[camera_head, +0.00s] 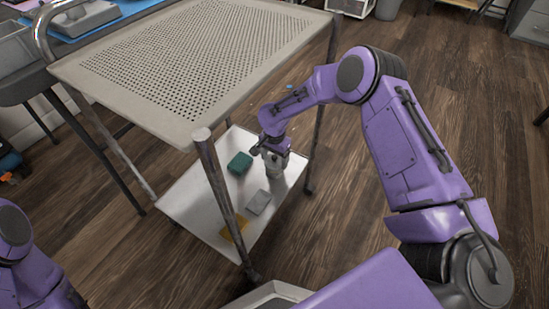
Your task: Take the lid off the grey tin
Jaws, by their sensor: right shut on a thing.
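The grey tin (273,172) stands on the lower shelf of a cart, towards its right side, mostly covered by my right gripper. My right gripper (272,160) reaches down from above and is shut at the top of the tin, on its lid. The lid itself is too small and too hidden to make out, and I cannot tell whether it is apart from the tin. Only a purple part of my left arm shows at the lower left; my left gripper is out of view.
The lower shelf (190,196) also holds a green block (240,163), a flat grey piece (259,202) and a yellow piece (236,228). The cart's perforated top (195,60) overhangs the shelf, with a leg (218,185) in front. Open wooden floor lies right.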

